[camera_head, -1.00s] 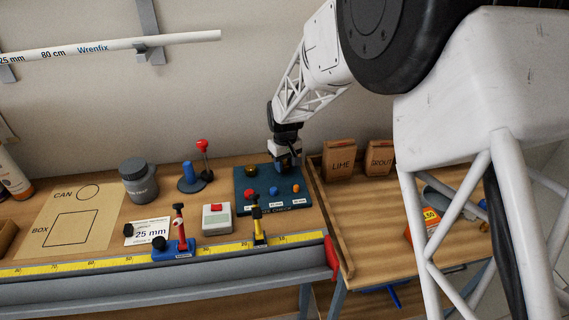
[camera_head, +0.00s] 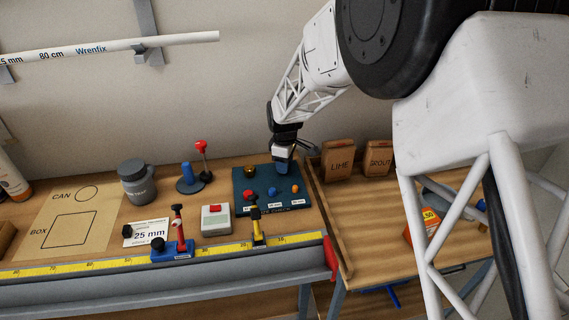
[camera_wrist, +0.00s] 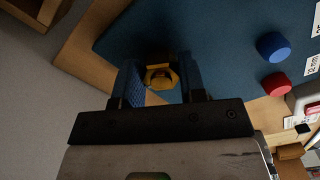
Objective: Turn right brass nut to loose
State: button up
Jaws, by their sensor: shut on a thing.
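The right brass nut (camera_wrist: 160,76) sits on a blue board (camera_wrist: 225,50) and shows between the two blue fingers of my gripper (camera_wrist: 161,82) in the wrist view. The fingers are shut on it, one on each side. In the head view my gripper (camera_head: 283,168) points down at the back right of the board (camera_head: 243,208) and hides this nut. The other brass nut (camera_head: 250,172) stands to the left, clear of the gripper.
Red (camera_head: 248,194), blue (camera_head: 273,190) and orange (camera_head: 295,188) knobs stand in front of the gripper on the board. A wooden tray with LIME (camera_head: 338,165) and GROUT (camera_head: 379,160) bags is on the right. A red-topped lever (camera_head: 202,150) stands at left.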

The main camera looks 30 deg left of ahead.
dwell(0.4)
jog(key=o, duration=0.9)
jog(key=shift+r, duration=0.15)
jog(key=shift+r, duration=3.8)
